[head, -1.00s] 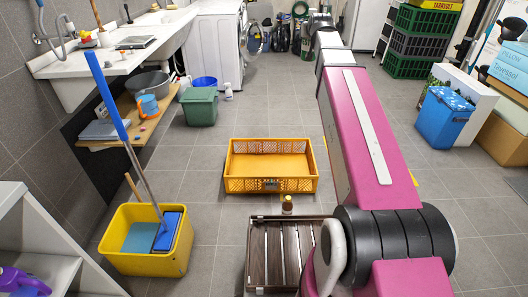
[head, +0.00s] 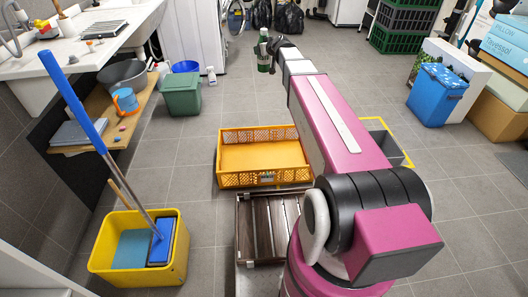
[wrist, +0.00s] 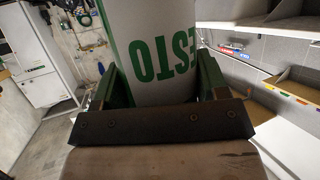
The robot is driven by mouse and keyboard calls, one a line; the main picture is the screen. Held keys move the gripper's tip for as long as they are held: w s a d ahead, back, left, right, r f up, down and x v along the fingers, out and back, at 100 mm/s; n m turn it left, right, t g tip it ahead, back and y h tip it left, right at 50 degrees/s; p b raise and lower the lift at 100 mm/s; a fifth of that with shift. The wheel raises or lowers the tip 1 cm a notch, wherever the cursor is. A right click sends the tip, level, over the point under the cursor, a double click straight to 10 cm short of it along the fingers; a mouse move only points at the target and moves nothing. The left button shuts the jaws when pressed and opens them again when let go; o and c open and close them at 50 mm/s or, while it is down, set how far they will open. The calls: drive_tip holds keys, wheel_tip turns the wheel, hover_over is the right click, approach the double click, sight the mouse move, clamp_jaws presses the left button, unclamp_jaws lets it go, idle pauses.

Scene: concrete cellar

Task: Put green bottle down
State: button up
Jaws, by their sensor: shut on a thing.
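The green bottle (head: 264,60) shows at the top centre of the head view, upright and off to the left of my arm's end. My gripper (head: 268,42) is closed around its upper part. In the wrist view the bottle's white label with green lettering (wrist: 158,50) fills the middle, between the two fingers of my gripper (wrist: 155,88). The bottle's ends are out of the wrist view. The head view does not show clearly whether its base touches anything.
A yellow crate (head: 262,158) and a dark slatted wooden crate (head: 268,230) stand on the floor below my arm. A yellow mop bucket (head: 125,270) is at left. A grey bin (head: 387,143) stands by yellow floor lines. Tiled floor (head: 215,120) is clear behind the yellow crate.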

drive_tip(key=w+a+f+n+g+y, duration=0.1)
drive_tip(key=a+f+n+g+y, duration=0.3)
drive_tip(key=f, duration=1)
drive_tip(key=a+f+n+y, duration=0.1)
drive_tip(key=a+f, duration=0.6)
drive_tip(key=f, duration=0.8)
drive_tip(key=s+a+f+n+g+y, duration=0.1)
drive_tip(key=s+a+f, duration=0.1)
drive_tip(key=f, duration=0.7)
drive_tip(key=s+a+f+n+g, duration=0.1)
drive_tip(key=s+a+f, duration=0.15)
drive_tip(key=f, duration=0.75)
drive_tip(key=s+a+f+n+y, duration=0.1)
drive_tip(key=s+a+f, duration=0.1)
drive_tip(key=f, duration=0.7)
drive_tip(key=w+d+f, duration=0.7)
drive_tip(key=w+f, duration=0.1)
drive_tip(key=f, duration=0.3)
drive_tip(key=shift+d, duration=0.4)
drive_tip(key=shift+f, duration=0.15)
drive_tip(key=o, duration=1.1)
